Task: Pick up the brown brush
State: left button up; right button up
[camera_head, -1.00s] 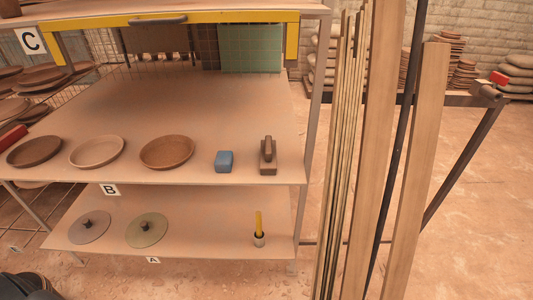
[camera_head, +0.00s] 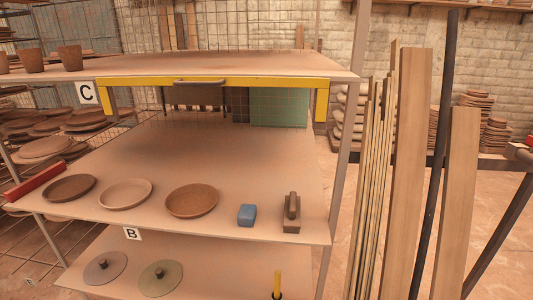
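A brown block with a raised handle, which looks like the brown brush (camera_head: 291,218), stands near the front right corner of the middle shelf (camera_head: 230,170), above the label B. A blue block (camera_head: 246,215) sits just left of it, with a gap between them. Nothing covers the brush. Neither of my grippers shows in the head view.
Three round dishes, including a brown one (camera_head: 191,200), line the shelf's front left. Lids (camera_head: 160,277) and a yellow-handled tool (camera_head: 277,284) are on the lower shelf. Tall wooden boards (camera_head: 408,170) stand right of the rack.

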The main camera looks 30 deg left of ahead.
aim_at(291, 223)
jog(key=k, duration=1)
jog(key=u, duration=0.6)
jog(key=i, duration=1.65)
jog(key=z, duration=1.65)
